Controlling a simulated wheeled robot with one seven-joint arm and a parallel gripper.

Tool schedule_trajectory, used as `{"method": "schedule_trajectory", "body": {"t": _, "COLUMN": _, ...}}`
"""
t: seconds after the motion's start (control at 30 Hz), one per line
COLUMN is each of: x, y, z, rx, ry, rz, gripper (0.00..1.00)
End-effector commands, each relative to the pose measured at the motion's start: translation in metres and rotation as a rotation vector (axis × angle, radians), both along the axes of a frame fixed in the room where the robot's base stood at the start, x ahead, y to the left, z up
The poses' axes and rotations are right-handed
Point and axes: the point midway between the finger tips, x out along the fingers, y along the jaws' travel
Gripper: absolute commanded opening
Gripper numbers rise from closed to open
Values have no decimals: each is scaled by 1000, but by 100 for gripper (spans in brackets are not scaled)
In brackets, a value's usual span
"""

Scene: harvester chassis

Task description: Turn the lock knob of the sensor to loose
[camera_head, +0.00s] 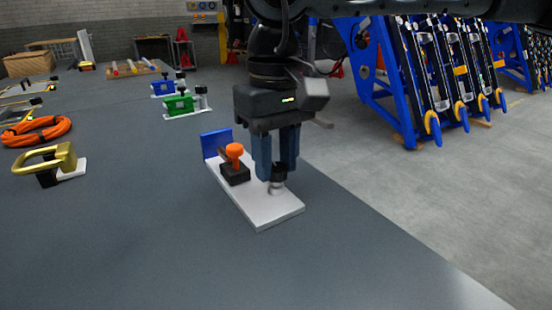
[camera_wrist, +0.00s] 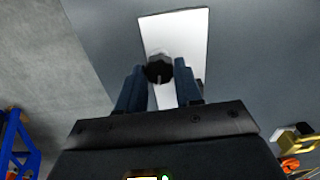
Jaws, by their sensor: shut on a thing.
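The sensor unit is a white base plate (camera_head: 262,213) on the grey table. A small dark knob on a silver stem (camera_head: 278,186) stands near its front right end. My gripper (camera_head: 276,173) points straight down over the knob, with its two blue fingers closed on it. In the wrist view the black knob (camera_wrist: 159,69) sits between the two fingertips, with the white plate (camera_wrist: 187,26) beneath it. The fingers hide part of the knob, and its turn position is hard to read.
On the same plate are a black block with an orange lever (camera_head: 235,153) and an upright blue panel (camera_head: 215,143). Green (camera_head: 182,104) and blue units stand behind. A gold handle (camera_head: 45,160) and an orange cable coil (camera_head: 36,131) lie left. The table's front is clear.

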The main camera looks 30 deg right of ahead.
Motion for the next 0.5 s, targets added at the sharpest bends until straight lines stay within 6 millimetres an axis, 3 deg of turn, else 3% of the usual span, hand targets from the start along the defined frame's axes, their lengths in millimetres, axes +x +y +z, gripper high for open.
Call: {"method": "schedule_trajectory", "body": {"t": 0.5, "x": 0, "y": 0, "z": 0, "rx": 0, "ry": -1, "rz": 231, "gripper": 4}}
